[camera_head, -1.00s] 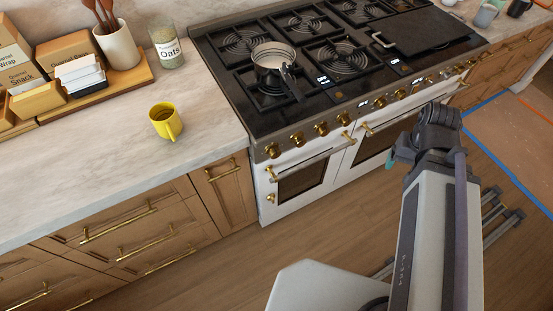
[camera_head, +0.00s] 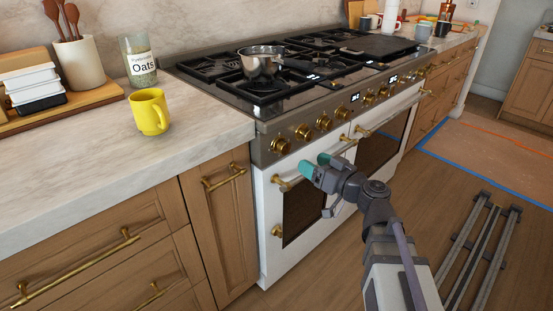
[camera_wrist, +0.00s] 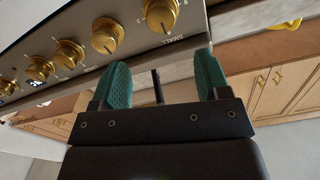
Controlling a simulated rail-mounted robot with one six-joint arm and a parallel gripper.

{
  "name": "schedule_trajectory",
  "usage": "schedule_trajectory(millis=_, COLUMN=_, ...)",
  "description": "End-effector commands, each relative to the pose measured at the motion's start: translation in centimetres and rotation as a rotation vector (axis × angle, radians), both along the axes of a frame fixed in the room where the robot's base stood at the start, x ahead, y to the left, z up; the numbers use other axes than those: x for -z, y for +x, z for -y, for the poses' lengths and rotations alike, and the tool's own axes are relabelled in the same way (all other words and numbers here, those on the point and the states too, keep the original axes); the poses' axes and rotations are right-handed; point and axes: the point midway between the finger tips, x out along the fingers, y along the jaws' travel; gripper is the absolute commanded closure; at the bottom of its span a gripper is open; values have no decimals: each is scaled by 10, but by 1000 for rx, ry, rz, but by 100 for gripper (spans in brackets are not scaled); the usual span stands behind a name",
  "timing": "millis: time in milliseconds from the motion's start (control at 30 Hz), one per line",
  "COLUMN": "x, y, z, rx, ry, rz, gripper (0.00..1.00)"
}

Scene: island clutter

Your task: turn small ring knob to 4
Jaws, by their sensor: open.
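The stove's front panel carries a row of round brass knobs (camera_head: 303,132). In the wrist view, the rightmost brass knob (camera_wrist: 161,13) has lettering that seems to read SMALL below it. I cannot read its setting. My gripper (camera_head: 316,165) has teal fingers and is in front of the stove's left part, just below the knob row. In the wrist view, my gripper (camera_wrist: 163,78) has its two fingers apart with nothing between them. The knobs are beyond the fingertips, up and to the left, and not touched.
Brass oven handles (camera_head: 300,179) stick out below the knobs, close to my gripper. A saucepan (camera_head: 261,63) stands on the stove top. A yellow mug (camera_head: 150,111) and an oats jar (camera_head: 139,62) stand on the left counter.

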Motion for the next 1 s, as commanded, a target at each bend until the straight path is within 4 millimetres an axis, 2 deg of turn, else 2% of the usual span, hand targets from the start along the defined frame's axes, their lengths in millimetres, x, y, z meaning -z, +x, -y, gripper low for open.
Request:
schedule_trajectory(millis=167, x=0, y=7, z=-7, rx=-3, ry=-2, rz=0, gripper=31)
schedule_trajectory(millis=500, x=1, y=58, z=-63, rx=-8, ry=-2, rz=-2, gripper=31)
schedule_trajectory(millis=600, x=1, y=68, z=-74, rx=-5, ry=-1, rz=-1, gripper=31)
schedule_trajectory(millis=933, x=1, y=72, z=-81, rx=-5, ry=-2, rz=-1, gripper=31)
schedule_trajectory(millis=1000, x=1, y=72, z=-80, rx=-5, ry=-2, rz=-1, gripper=36)
